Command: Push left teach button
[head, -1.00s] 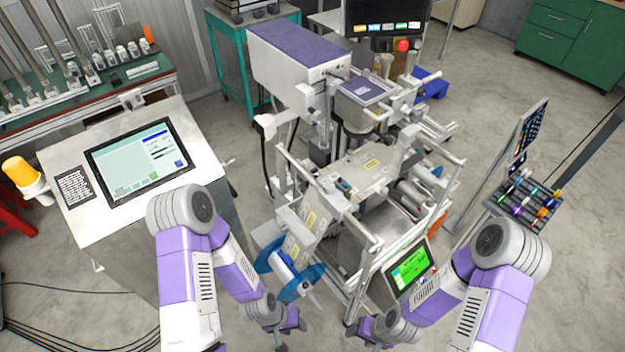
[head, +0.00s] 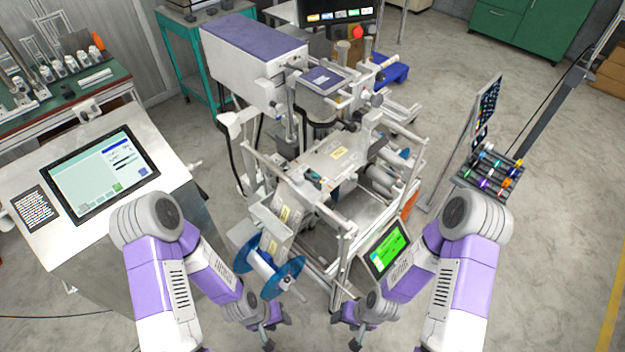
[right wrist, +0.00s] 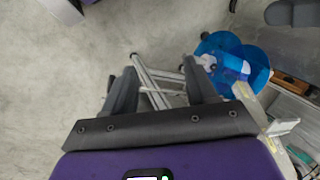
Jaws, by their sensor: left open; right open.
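The labelling machine (head: 330,165) stands in the middle of the head view, with a blue-flanged reel (head: 268,270) at its near left and a green-lit screen (head: 388,250) at its near right. I cannot make out a left teach button; it is too small or hidden. My left gripper (head: 270,338) is open and empty at the bottom edge, below the reel. My right gripper (head: 347,330) is open and empty below the green-lit screen. In the right wrist view its two dark fingers (right wrist: 160,78) are apart, with floor and metal legs beyond; the blue reel (right wrist: 232,62) is to the right.
A console with a touchscreen (head: 101,172) stands at the left. A rack of coloured spools (head: 490,172) stands at the right beside a dark board (head: 487,108). A black monitor (head: 337,12) is behind the machine.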

